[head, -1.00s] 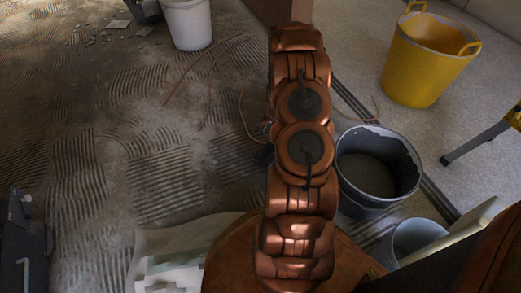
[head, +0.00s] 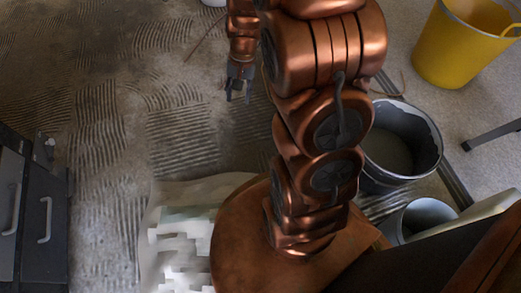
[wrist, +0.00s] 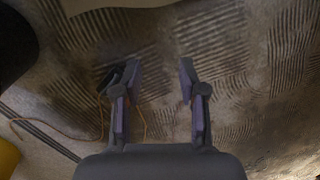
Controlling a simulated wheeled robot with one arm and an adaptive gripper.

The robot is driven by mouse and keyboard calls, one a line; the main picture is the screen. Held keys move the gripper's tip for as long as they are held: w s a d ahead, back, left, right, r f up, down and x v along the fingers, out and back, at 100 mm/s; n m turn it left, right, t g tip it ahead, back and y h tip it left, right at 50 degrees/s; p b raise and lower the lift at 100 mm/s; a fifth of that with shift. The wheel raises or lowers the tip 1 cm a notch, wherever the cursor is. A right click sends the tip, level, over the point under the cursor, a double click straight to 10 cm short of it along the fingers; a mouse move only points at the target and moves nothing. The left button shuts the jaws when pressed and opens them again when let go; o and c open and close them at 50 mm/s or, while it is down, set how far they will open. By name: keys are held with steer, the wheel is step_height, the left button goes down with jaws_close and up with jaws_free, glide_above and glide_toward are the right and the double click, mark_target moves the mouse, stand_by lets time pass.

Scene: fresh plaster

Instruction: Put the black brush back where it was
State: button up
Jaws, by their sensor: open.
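My gripper (head: 238,92) hangs open above the ridged plaster floor, left of my arm in the head view. In the wrist view its two fingers (wrist: 160,82) are spread apart, with bare combed floor between them and nothing held. A small dark object (wrist: 108,76) shows beside and partly behind the left finger, close to an orange cable. I cannot tell whether it is the black brush or how far below the finger it lies. I cannot make out a brush in the head view, where my arm hides part of the floor.
A dark grey bucket (head: 432,165) stands right of my arm, with a smaller grey bucket (head: 432,208) in front. A yellow tub (head: 455,50) is at the back right. A dark drawer cabinet (head: 52,270) stands at the left. The ridged floor (head: 150,110) between is mostly clear.

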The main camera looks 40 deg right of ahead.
steer(key=s+a+r+n+g, duration=0.1)
steer(key=s+a+r+n, duration=0.1)
steer(key=s, duration=0.6)
steer(key=s+a+r+n+g+h, duration=0.1)
steer(key=s+a+r+n, duration=0.2)
steer(key=s, duration=0.4)
steer(key=s+a+r+n+g+h, duration=0.1)
steer(key=s+a+r+n, duration=0.1)
steer(key=s+a+r, duration=0.3)
steer(key=s+r, duration=0.1)
steer(key=s, duration=0.2)
steer(key=shift+s+n, duration=0.3)
steer(key=shift+n, duration=0.1)
step_height(320, 180, up, 42)
steer(key=t+p, duration=0.1)
steer(key=p, duration=3.8)
steer(key=shift+w+f+t+p, duration=0.2)
steer(key=shift+f+t+p, duration=0.05)
steer(key=shift+t+p, duration=0.05)
steer(key=shift+d, duration=0.1)
